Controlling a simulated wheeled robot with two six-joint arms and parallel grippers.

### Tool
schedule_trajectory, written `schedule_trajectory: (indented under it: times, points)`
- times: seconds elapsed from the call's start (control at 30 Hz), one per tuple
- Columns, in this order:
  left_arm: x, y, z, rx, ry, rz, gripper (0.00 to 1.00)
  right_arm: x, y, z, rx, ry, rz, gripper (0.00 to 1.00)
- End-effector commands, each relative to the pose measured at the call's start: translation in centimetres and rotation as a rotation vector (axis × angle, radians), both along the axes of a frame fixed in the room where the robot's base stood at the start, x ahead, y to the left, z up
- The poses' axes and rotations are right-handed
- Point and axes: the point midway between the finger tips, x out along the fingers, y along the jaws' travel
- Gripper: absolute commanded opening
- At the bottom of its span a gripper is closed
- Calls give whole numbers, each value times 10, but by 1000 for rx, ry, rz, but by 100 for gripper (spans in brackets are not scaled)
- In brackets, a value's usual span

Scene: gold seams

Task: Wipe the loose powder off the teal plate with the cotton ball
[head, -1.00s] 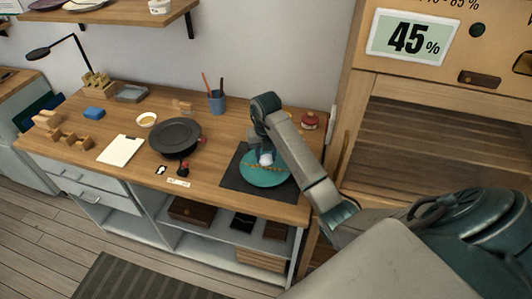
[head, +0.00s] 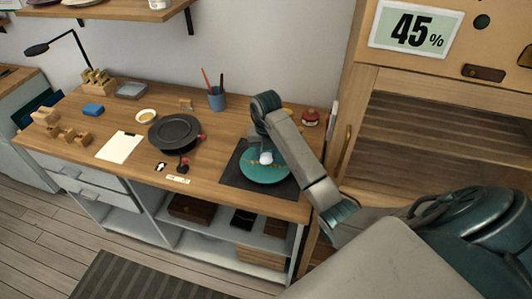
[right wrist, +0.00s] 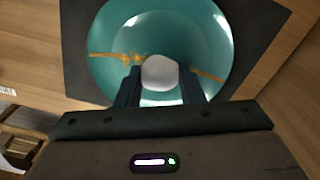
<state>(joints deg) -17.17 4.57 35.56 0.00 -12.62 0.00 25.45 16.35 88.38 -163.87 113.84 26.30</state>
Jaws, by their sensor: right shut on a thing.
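The teal plate (head: 265,175) lies on a dark square mat (head: 232,176) at the right part of the wooden bench. In the right wrist view the plate (right wrist: 110,70) shows a gold seam with golden powder along it, thickest left of centre. My right gripper (head: 265,154) is over the plate; in the right wrist view its two fingers (right wrist: 163,86) are closed on the white cotton ball (right wrist: 159,72). The ball also shows in the head view (head: 266,158). It is at or just above the plate near the seam; I cannot tell if it touches. My left gripper is out of view.
A dark round turntable (head: 174,131) stands left of the mat. A small bowl (head: 146,116), a white sheet (head: 119,147) and a blue pen cup (head: 217,102) are further off. A red-topped jar (head: 310,117) stands behind the mat. A wooden cabinet (head: 430,130) rises at right.

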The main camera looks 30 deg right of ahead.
Motion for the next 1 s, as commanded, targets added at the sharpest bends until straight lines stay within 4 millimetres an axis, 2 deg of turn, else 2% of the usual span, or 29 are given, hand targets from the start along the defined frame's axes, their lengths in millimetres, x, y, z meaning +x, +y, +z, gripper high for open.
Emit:
schedule_trajectory:
  times: [0.5,0.8,1.0]
  points:
    - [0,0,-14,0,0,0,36,0,0,-14,0,0,0,16]
    - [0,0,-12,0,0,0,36,4,-4,-11,0,0,0,16]
    - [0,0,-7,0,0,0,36,-5,-7,-11,0,1,0,16]
